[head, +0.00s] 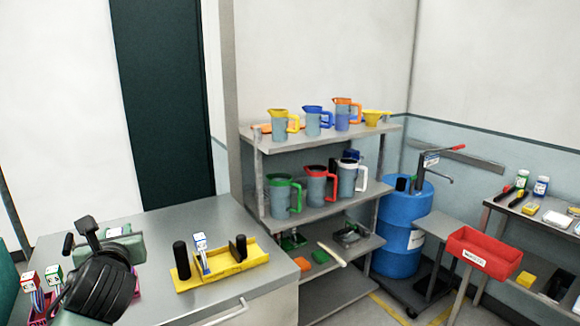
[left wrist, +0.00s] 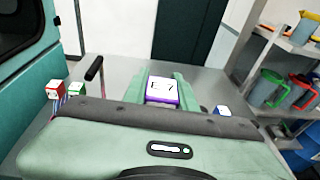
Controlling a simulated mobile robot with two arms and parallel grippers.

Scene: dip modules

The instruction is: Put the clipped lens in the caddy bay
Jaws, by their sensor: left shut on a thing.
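My left gripper (head: 118,233) is over the grey counter at the left in the head view, partly behind my dark wrist. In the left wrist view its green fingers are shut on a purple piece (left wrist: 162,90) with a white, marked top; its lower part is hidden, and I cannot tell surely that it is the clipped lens. A yellow caddy (head: 236,265) with black upright parts stands on the counter, right of the gripper and apart from it. A blue piece with a white top (head: 201,243) stands upright in the caddy. My right gripper is not in view.
Red-topped (head: 28,278) and green-topped (head: 53,274) pieces stand at the counter's left, partly hidden by my arm. The counter (head: 165,225) is bare behind the caddy. A shelf rack (head: 330,212) with jugs, a blue drum (head: 402,225) and a red bin (head: 490,250) are to the right.

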